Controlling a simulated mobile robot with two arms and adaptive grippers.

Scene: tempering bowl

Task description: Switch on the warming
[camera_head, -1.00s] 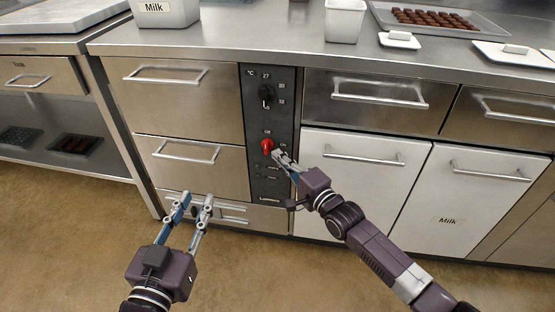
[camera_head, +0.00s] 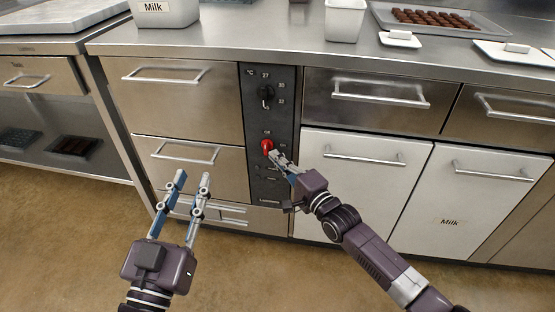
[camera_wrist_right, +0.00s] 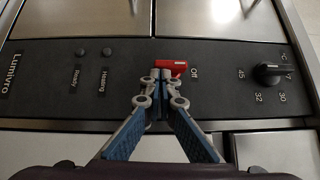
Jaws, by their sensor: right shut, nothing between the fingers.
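The red switch (camera_head: 267,146) sits on the black control panel, below the temperature knob (camera_head: 266,94). In the right wrist view the red switch (camera_wrist_right: 172,66) is beside the "Off" label, partly hidden by the fingers. My right gripper (camera_head: 276,156) is shut and empty, its tips at the switch; whether they touch it I cannot tell. The closed fingertips (camera_wrist_right: 161,76) also show in the wrist view. The "Heating" lamp (camera_wrist_right: 106,52) and "Ready" lamp (camera_wrist_right: 80,52) look dark. My left gripper (camera_head: 193,176) is open and empty, in front of the lower drawers.
Steel drawers flank the control panel (camera_head: 284,84), with white doors (camera_head: 364,185) to its right. Bar handles (camera_head: 364,158) stick out nearby. On the counter (camera_head: 250,30) are a white "Milk" container (camera_head: 165,14), a white tub (camera_head: 344,20) and a tray of chocolates (camera_head: 385,14).

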